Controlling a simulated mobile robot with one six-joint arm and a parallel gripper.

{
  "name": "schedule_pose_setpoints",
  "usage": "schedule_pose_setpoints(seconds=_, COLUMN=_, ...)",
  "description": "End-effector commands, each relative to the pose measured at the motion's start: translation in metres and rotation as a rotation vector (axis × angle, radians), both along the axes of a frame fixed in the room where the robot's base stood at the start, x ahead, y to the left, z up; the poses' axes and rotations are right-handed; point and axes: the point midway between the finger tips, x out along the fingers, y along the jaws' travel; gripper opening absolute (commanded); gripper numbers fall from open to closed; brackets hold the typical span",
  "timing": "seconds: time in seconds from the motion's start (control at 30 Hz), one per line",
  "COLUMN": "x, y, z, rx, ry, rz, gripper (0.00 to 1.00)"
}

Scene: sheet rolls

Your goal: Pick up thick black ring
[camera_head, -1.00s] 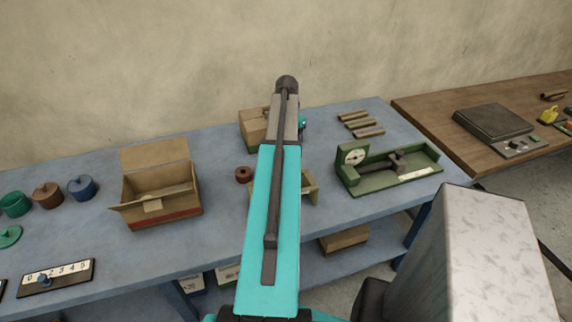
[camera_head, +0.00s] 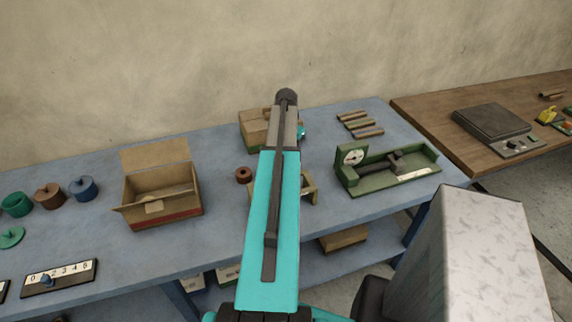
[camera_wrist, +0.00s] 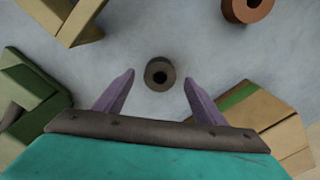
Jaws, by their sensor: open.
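The thick black ring (camera_wrist: 160,74) lies flat on the blue-grey bench top in the wrist view, with its hole facing up. It sits ahead of my gripper (camera_wrist: 159,80), roughly centred between the two purple fingers. The fingers are apart and nothing is between them that I can see gripped. The height of the fingertips above the ring cannot be told. In the head view my teal arm reaches over the bench (camera_head: 225,165) and hides the black ring and the fingers.
A brown ring (camera_wrist: 247,8) lies near the black ring; it also shows in the head view (camera_head: 243,175). A wooden piece (camera_wrist: 66,18), a green fixture (camera_wrist: 30,90) and a cardboard box (camera_wrist: 262,122) surround the spot. An open carton (camera_head: 165,208) stands left of my arm.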

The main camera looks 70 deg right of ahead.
Motion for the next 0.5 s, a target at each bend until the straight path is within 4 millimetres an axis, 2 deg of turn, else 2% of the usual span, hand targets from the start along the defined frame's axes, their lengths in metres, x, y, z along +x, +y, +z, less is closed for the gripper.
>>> schedule_pose_setpoints(seconds=0.23, x=0.0, y=0.002, z=-0.021, rx=0.002, ry=0.001, rz=0.0, gripper=0.64)
schedule_pose_setpoints(seconds=0.5, x=0.0, y=0.002, z=-0.028, rx=0.0, ry=0.0, rz=0.001, gripper=0.64)
